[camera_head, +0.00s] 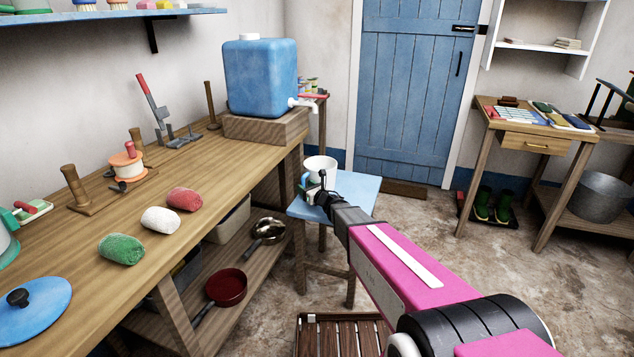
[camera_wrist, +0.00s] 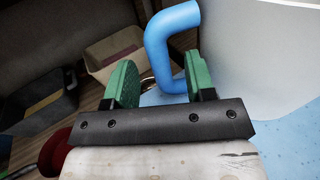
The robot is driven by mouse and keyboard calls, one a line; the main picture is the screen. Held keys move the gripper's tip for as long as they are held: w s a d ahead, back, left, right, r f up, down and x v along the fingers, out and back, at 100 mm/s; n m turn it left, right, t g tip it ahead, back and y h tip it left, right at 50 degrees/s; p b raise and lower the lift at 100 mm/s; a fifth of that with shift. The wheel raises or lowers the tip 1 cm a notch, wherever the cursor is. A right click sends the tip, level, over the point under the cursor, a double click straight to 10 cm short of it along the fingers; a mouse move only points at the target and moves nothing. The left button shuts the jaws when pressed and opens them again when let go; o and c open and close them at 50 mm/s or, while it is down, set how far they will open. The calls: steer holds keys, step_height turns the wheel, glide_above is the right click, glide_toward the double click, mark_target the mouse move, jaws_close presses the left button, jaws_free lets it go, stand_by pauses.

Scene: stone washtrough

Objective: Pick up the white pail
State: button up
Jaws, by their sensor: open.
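The white pail (camera_head: 320,164) stands on a small blue-topped stool (camera_head: 362,188) below the blue water container. Its thick blue handle (camera_wrist: 168,45) is on the side facing my gripper, and its white wall (camera_wrist: 262,55) fills the right of the wrist view. My gripper (camera_head: 309,186) is at the pail's near side, partly hidden by my wrist in the head view. In the wrist view its two green fingers (camera_wrist: 162,82) are open, one on each side of the blue handle. The right finger is close to the pail wall; I cannot tell whether it touches.
A wooden bench (camera_head: 225,157) runs along the left, bearing red, white and green rolls and a blue water container (camera_head: 260,75). Its lower shelf holds a red pan (camera_head: 226,287). A slatted wooden mat (camera_head: 340,337) lies on the floor. A side table (camera_head: 535,140) stands right.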

steer(key=x, duration=0.2)
steer(key=shift+w+a, duration=0.15)
steer(key=shift+w, duration=0.05)
steer(key=shift+c, duration=0.3)
jaws_close()
stand_by(1.0)
